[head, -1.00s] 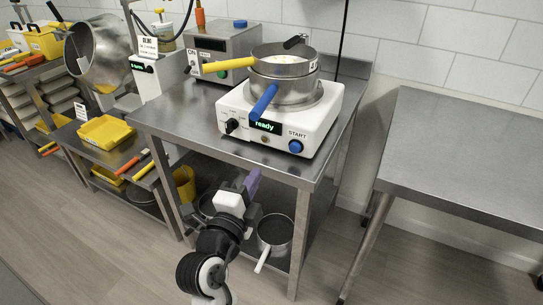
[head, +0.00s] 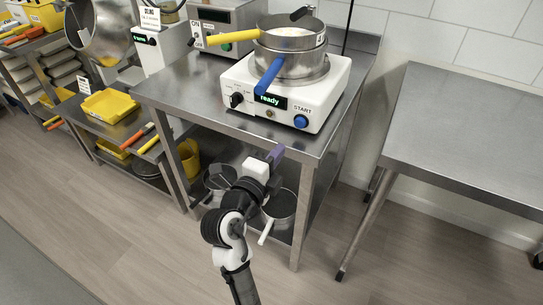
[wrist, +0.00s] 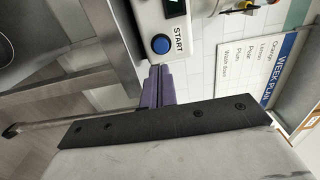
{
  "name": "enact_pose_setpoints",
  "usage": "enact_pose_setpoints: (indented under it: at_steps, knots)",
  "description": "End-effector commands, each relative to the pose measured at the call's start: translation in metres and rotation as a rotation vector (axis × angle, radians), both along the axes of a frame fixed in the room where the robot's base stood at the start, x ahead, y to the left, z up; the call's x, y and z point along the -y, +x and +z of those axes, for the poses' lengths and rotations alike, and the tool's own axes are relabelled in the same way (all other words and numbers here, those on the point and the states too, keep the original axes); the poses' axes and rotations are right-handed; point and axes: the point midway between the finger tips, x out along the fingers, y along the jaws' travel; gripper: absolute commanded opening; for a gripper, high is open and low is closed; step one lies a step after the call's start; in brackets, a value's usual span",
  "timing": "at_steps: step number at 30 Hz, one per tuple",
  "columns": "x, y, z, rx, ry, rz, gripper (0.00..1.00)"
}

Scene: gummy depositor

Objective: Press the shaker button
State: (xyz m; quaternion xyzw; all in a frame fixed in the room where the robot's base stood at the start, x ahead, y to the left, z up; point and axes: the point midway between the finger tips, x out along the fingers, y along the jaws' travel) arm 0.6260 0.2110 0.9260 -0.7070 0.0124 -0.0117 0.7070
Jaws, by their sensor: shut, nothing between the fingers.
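The shaker (head: 322,88) is a white box on the steel table, with a display reading "ready" and stacked pans on top. Its blue round button (head: 301,121), labelled START, is at the front right corner. The button also shows in the wrist view (wrist: 161,44), beyond the fingertips. My gripper (head: 277,152) has purple fingers and is shut and empty. It is below and in front of the button, near the table's front edge, apart from it. The purple fingers show in the wrist view (wrist: 159,70), pointing toward the button.
The steel table (head: 190,88) has a lower shelf with pots (head: 280,207). A pan with a blue handle (head: 270,75) overhangs the shaker's front. A grey device (head: 222,22) stands behind. A bare steel table (head: 463,130) is at the right, with a floor gap between.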

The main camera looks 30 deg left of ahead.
Motion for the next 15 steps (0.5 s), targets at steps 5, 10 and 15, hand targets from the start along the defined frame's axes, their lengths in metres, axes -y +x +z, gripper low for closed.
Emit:
enact_pose_setpoints:
  at_steps: [5,10,15]
  knots:
    - [0.002,0.04,0.006,-0.001,-0.003,-0.004,0.0]
    - [0.003,0.069,0.005,0.0,-0.002,-0.002,0.0]
    - [0.003,0.085,0.003,0.001,0.0,-0.001,0.0]
